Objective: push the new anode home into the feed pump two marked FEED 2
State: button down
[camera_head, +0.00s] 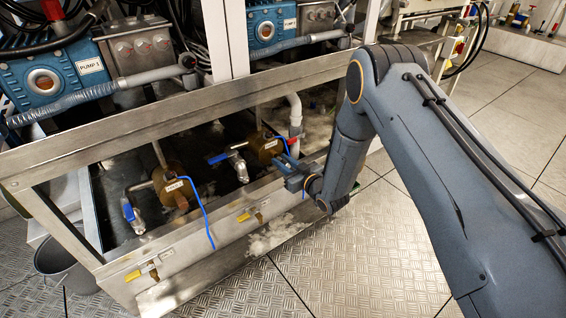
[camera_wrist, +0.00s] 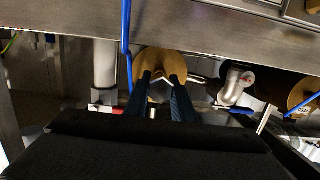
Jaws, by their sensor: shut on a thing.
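The brass feed pump two (camera_head: 264,148) with its white label sits in the open bay behind the steel front rail. It also shows in the wrist view (camera_wrist: 160,60), straight ahead of the fingers. My gripper (camera_head: 285,169) is at the front of this pump. In the wrist view its two dark fingers (camera_wrist: 161,86) reach the pump's face, shut on a small pale metal piece, seemingly the anode (camera_wrist: 159,77). Most of that piece is hidden by the fingers and pump, so I cannot tell how deep it sits. In the head view my gripper hides it.
A second brass pump (camera_head: 174,188) stands to the left. Blue cords (camera_head: 204,212) hang near both pumps. A blue-handled valve (camera_head: 236,162) and a white pipe (camera_head: 295,118) flank feed pump two. The steel front rail (camera_head: 225,222) runs below. Open floor (camera_head: 370,240) lies in front.

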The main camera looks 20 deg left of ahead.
aim_at(288, 164)
jog(key=shift+r+b+x, duration=0.15)
jog(key=shift+b+x, duration=0.25)
jog(key=shift+x, duration=0.5)
jog(key=shift+r+b+x, duration=0.1)
jog(key=shift+b+x, duration=0.3)
jog(key=shift+x, duration=0.45)
jog(key=c, duration=1.4)
grip_release()
jog(key=shift+a, duration=0.1)
jog(key=shift+s+d, duration=0.25)
jog(key=shift+s, duration=0.05)
jog(key=p+v, duration=0.2)
jog(key=v, duration=0.5)
jog(key=shift+w+d, duration=0.1)
jog(key=shift+d, duration=0.1)
